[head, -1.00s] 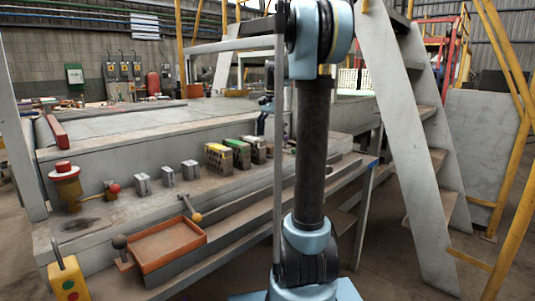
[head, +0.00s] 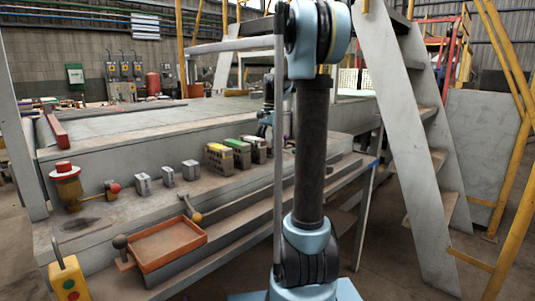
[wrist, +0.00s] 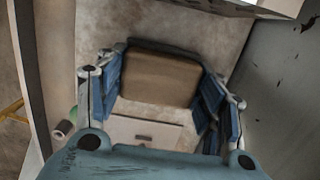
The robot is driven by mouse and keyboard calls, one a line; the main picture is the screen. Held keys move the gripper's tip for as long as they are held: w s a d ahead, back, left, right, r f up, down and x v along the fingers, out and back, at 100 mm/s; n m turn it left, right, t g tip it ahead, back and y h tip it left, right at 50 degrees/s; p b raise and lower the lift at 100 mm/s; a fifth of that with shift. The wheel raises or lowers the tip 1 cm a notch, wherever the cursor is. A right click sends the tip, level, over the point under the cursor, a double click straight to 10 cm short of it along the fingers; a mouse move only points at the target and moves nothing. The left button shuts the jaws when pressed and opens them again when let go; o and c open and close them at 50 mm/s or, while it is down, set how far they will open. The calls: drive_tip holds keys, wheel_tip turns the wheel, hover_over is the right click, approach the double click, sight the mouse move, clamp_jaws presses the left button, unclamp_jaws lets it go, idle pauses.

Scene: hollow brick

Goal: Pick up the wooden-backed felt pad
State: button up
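A brown block with a smooth top, which looks like the wooden-backed felt pad (wrist: 160,77), lies in the middle of the wrist view. My gripper (wrist: 162,98) is open, with one blue finger at the pad's left side and one at its right. I cannot tell whether either finger touches it. In the head view my gripper (head: 266,122) is low over the right end of the bench ledge, partly hidden behind a pole and my arm. The pad cannot be made out there.
Yellow, green and white-topped hollow blocks (head: 237,154) stand left of my gripper on the ledge (head: 150,210). An orange tray (head: 168,246) is nearer. In the wrist view, a pale surface with a dark slot (wrist: 143,137) lies below the pad, and a grey wall (wrist: 275,85) at right.

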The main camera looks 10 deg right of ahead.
sight(268, 144)
drive_tip(key=shift+c, duration=0.5)
wheel_tip(268, 144, up, 10)
idle(0.3)
drive_tip(key=o, duration=0.5)
drive_tip(key=shift+c, duration=1.1)
